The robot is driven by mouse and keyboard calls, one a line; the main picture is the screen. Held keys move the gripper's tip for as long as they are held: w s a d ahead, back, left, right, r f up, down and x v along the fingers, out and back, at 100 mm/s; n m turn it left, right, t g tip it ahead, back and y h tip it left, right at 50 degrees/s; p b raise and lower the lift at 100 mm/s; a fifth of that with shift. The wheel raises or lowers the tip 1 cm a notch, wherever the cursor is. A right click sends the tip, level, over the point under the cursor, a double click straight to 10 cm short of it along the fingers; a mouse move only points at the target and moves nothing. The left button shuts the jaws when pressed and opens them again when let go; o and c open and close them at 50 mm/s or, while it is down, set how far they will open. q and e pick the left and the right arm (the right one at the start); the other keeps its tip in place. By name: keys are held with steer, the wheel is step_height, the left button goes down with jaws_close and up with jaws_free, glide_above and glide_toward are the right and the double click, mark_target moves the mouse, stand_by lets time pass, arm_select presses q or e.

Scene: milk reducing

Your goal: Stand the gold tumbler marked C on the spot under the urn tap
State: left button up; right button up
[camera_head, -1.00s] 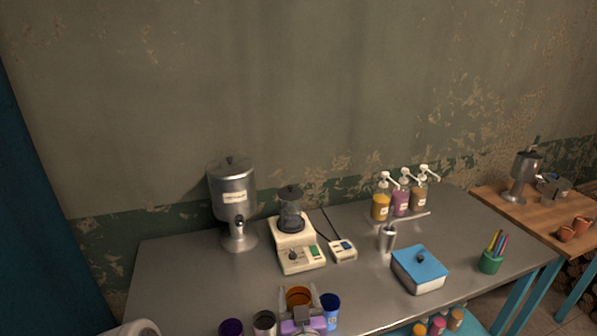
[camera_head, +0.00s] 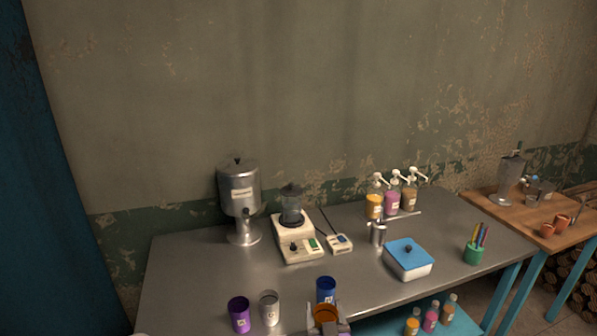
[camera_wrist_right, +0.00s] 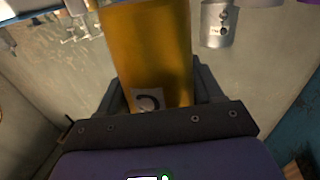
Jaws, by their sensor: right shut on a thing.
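The gold tumbler (camera_head: 326,313) is at the bottom edge of the head view, in front of the blue tumbler. My right gripper (camera_head: 328,322) is shut on it. In the right wrist view the gold tumbler (camera_wrist_right: 147,45) stands between the fingers (camera_wrist_right: 158,92), with a white label bearing a dark C-like letter. The steel urn (camera_head: 238,190) stands at the back left of the table, its tap (camera_head: 246,218) facing front. The spot under the tap (camera_head: 244,238) looks empty. The gripper and tumbler are well to the front and right of the urn. My left gripper is not in view.
A purple tumbler (camera_head: 239,315), a silver tumbler (camera_head: 269,308) and a blue tumbler (camera_head: 326,289) stand near the table's front. A cream appliance (camera_head: 298,244) stands right of the urn. The grey tabletop (camera_head: 200,275) between urn and tumblers is clear.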

steer(key=d+f+m+h, duration=0.1)
steer(key=d+f, duration=0.1)
steer(key=d, duration=0.9)
steer(key=shift+w+f+h, duration=0.15)
steer(key=shift+w+h, duration=0.15)
steer(key=shift+d, duration=0.1)
steer(key=s+f, duration=0.5)
steer(key=f, duration=0.6)
steer(key=shift+s+f, duration=0.25)
steer(key=shift+s, duration=0.15)
